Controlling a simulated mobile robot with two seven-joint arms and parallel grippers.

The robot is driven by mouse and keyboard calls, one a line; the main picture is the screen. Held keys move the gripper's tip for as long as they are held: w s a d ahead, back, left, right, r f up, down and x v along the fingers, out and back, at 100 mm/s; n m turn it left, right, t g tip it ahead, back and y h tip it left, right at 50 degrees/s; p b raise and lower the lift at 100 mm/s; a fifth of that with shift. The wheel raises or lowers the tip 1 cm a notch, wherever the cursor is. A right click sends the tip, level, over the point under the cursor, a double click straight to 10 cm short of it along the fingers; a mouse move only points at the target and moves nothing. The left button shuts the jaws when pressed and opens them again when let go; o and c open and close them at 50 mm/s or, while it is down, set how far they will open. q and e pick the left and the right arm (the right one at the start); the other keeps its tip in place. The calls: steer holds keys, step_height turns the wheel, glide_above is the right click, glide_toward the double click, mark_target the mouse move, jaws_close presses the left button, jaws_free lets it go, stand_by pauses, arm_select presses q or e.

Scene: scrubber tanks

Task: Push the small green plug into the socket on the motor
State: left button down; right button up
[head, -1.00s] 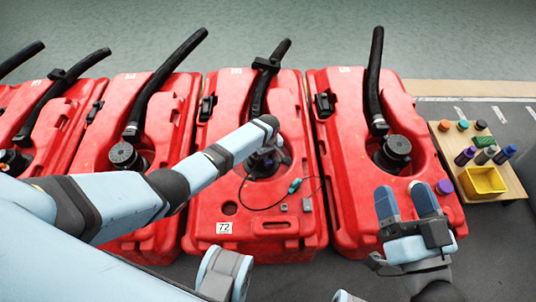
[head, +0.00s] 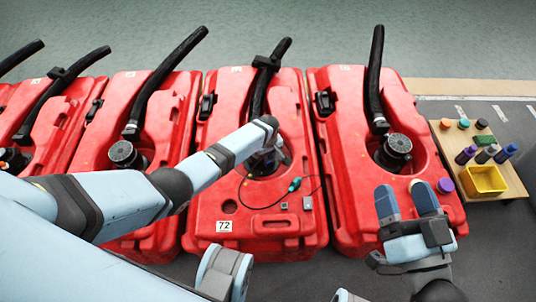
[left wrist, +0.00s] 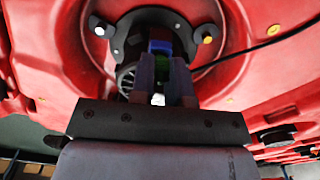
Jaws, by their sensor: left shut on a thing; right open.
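My left gripper (head: 270,157) reaches down into the round recess of the red tank marked 72 (head: 240,196), over the motor (left wrist: 115,40). In the left wrist view its fingers (left wrist: 165,78) are shut on the small green plug (left wrist: 162,66), seen as a green patch between them. A blue part (left wrist: 160,46) sits just beyond the plug, against the dark motor. The socket cannot be made out clearly, and I cannot tell whether the plug touches it. My right gripper (head: 406,190) is open and empty over the front of the tank to the right.
A thin black cable (head: 320,180) loops over the tank front, with a teal connector (head: 294,185) on it. Black hoses stand on the neighbouring red tanks. A wooden board (head: 510,178) at right holds a yellow bin (head: 483,181) and several coloured caps and bottles.

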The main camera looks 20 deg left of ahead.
arm_select(q)
steer(key=shift+f, duration=0.3)
arm_select(e)
steer(key=shift+f, duration=0.25)
arm_select(q)
steer(key=c, duration=0.5)
jaws_free()
steer(key=shift+c, duration=0.2)
step_height(320, 180, up, 4)
steer(key=p, duration=0.3)
steer(key=shift+f, duration=0.2)
step_height(320, 180, up, 5)
steer(key=p, duration=0.5)
steer(key=shift+f+p, duration=0.1)
steer(key=shift+p, duration=0.2)
arm_select(e)
steer(key=s+d+f+g+h, duration=0.2)
steer(key=d+f+g+h, duration=0.2)
steer(key=f, duration=0.5)
steer(key=shift+s+d+f+g+h, duration=0.15)
steer(key=shift+d+f+g+h, duration=0.25)
steer(key=shift+d+g, duration=0.3)
